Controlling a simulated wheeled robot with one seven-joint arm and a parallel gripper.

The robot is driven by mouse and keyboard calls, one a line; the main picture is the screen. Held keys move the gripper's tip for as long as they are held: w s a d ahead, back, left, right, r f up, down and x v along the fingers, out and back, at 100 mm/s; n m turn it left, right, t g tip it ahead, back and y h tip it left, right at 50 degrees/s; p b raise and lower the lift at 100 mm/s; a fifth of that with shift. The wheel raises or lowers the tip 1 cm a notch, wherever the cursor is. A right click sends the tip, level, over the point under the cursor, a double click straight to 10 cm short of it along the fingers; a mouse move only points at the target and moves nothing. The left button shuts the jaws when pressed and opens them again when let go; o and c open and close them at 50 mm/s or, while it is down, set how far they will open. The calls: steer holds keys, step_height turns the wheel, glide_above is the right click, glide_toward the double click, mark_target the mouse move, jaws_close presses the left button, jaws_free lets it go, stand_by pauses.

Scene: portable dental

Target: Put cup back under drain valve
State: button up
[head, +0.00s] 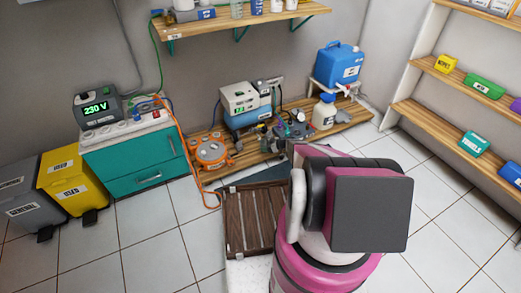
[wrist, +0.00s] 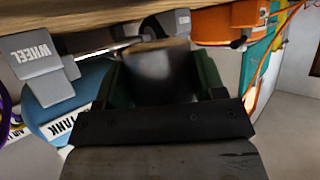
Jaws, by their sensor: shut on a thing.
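My gripper (wrist: 162,80) shows in the wrist view with its dark green fingers on either side of a grey, blurred cup (wrist: 160,66), shut on it. The cup is close to the wooden board at the top of that picture, but I cannot tell whether they touch. A blue tank (wrist: 80,108) labelled TANK is left of the cup, apart from the fingers. In the head view my own arm hides the gripper and cup. I cannot make out the drain valve in either view.
Grey WHEEL parts (wrist: 42,72) stand beside the tank. A brown slatted crate (head: 250,215) lies on the floor.

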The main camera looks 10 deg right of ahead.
steer(key=shift+w+a, duration=0.4)
steer(key=shift+a, duration=0.4)
steer(key=shift+w+a, duration=0.3)
steer(key=shift+a, duration=0.2)
steer(key=shift+w+a, duration=0.25)
steer(key=shift+a, duration=0.25)
steer(key=shift+s+d+f, duration=0.1)
steer(key=shift+d+f, duration=0.05)
steer(key=shift+f, duration=1.4)
steer(key=shift+f, duration=0.15)
steer(key=o, duration=1)
